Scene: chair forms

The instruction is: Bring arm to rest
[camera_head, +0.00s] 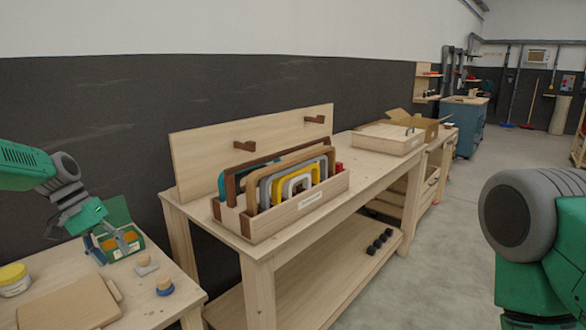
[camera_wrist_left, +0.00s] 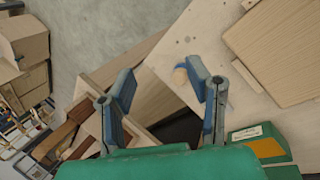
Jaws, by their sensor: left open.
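My left arm comes in from the left in the head view, and its green and grey gripper (camera_head: 122,246) hangs over the right part of the small left table (camera_head: 60,260). In the left wrist view the gripper (camera_wrist_left: 162,82) has its two blue-grey fingers apart, with nothing between them. Behind them are the gap between the tables and a table edge. A green and yellow box (camera_head: 133,240) is close by the fingers in the head view; it also shows beside the right finger in the left wrist view (camera_wrist_left: 262,145). Whether they touch cannot be told. My right gripper is out of view.
A wooden board (camera_head: 70,303), a yellow-lidded jar (camera_head: 13,279) and small knobbed pieces (camera_head: 164,285) lie on the left table. The middle workbench (camera_head: 290,243) holds a wooden tray (camera_head: 292,218) of coloured frames and a tall panel (camera_head: 190,165).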

